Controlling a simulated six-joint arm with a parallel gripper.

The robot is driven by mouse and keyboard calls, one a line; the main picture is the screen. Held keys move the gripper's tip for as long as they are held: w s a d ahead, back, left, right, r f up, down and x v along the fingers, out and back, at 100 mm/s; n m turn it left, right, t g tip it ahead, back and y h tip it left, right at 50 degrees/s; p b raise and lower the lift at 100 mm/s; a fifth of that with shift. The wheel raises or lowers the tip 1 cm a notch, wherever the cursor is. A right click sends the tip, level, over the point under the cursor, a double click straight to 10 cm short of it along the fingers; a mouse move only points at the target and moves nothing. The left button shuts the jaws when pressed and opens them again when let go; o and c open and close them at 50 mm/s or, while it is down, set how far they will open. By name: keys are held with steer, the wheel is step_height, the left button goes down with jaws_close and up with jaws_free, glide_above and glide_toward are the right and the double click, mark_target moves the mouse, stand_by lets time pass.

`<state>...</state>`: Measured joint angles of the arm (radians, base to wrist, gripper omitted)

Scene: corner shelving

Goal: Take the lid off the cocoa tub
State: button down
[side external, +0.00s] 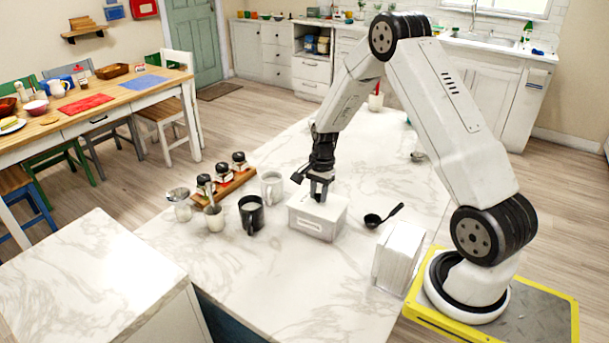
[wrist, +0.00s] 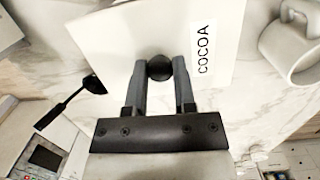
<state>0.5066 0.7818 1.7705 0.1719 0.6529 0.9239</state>
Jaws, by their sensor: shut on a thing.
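The cocoa tub (side external: 316,224) is a white box on the marble counter in the side view. Its lid (side external: 327,204) is white and sits on top of the tub. In the wrist view the lid (wrist: 110,45) carries a label reading COCOA and a round black knob (wrist: 160,67). My gripper (side external: 319,196) points down over the tub. In the wrist view my gripper (wrist: 160,72) has its two fingers shut on the knob, one on each side. The fingers hide the knob in the side view.
A black scoop (side external: 374,219) lies right of the tub. A white mug (side external: 271,187) and a black mug (side external: 251,214) stand to its left, near a wooden rack (side external: 232,185) of jars. A white upright block (side external: 398,257) stands at front right. The front counter is clear.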

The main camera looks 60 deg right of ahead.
steer(key=shift+r, duration=0.1)
steer(key=shift+r, duration=0.75)
steer(key=s+a+r, duration=0.5)
steer(key=s+r, duration=0.6)
steer(key=s, duration=0.2)
steer(key=shift+r, duration=0.15)
steer(key=shift+a, duration=0.1)
